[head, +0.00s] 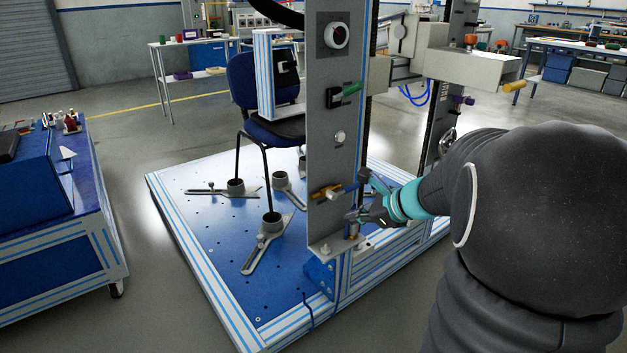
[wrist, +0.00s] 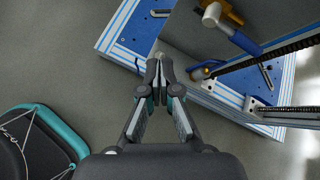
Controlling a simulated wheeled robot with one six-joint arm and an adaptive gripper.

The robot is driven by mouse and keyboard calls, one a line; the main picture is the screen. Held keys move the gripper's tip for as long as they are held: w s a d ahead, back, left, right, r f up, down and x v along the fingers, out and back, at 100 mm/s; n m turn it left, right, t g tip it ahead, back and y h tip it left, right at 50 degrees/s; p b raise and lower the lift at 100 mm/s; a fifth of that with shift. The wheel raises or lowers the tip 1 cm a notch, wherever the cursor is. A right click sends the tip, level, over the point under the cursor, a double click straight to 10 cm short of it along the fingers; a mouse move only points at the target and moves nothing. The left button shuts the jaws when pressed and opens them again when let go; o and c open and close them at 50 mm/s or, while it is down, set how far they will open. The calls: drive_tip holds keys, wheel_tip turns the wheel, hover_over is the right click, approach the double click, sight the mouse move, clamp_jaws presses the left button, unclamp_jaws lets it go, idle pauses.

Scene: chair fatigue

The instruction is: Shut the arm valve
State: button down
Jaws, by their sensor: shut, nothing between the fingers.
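A brass valve (head: 325,193) with a blue lever (head: 350,187) is fitted low on the upright grey metal plate. The same blue lever shows at the top right of the wrist view (wrist: 236,40), slanting down and right from the brass body. No label that I can read names it as the arm valve. My gripper (head: 352,216) is just below and in front of the lever, at the plate's lower end. In the wrist view my gripper (wrist: 158,64) has its fingertips together and empty, left of the lever and apart from it in the picture.
The grey plate (head: 323,150) also bears a green handle (head: 352,89) and a round dial (head: 336,35). A small brass fitting (head: 353,231) sits near my fingertips. A blue chair (head: 262,100) stands behind on the blue platform (head: 200,220). A blue cart (head: 95,215) is at left.

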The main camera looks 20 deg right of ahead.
sight(346, 190)
drive_tip(key=w+d+f+m+t+h, duration=0.1)
drive_tip(key=w+d+f+m+t, duration=0.1)
drive_tip(key=d+m, duration=0.4)
drive_tip(key=w+d, duration=0.1)
drive_tip(key=d, duration=0.2)
drive_tip(key=shift+w+d+f+m, duration=0.2)
drive_tip(key=shift+w+d+m, duration=0.1)
drive_tip(key=x, duration=1)
drive_tip(key=shift+w+a+r+p, duration=0.1)
drive_tip(key=shift+w+r+p, duration=0.15)
drive_tip(key=shift+r, duration=0.75)
drive_tip(key=shift+w+r+p, duration=0.2)
drive_tip(key=shift+r+p, duration=0.05)
drive_tip(key=shift+r, duration=0.8)
drive_tip(key=shift+b, duration=0.35)
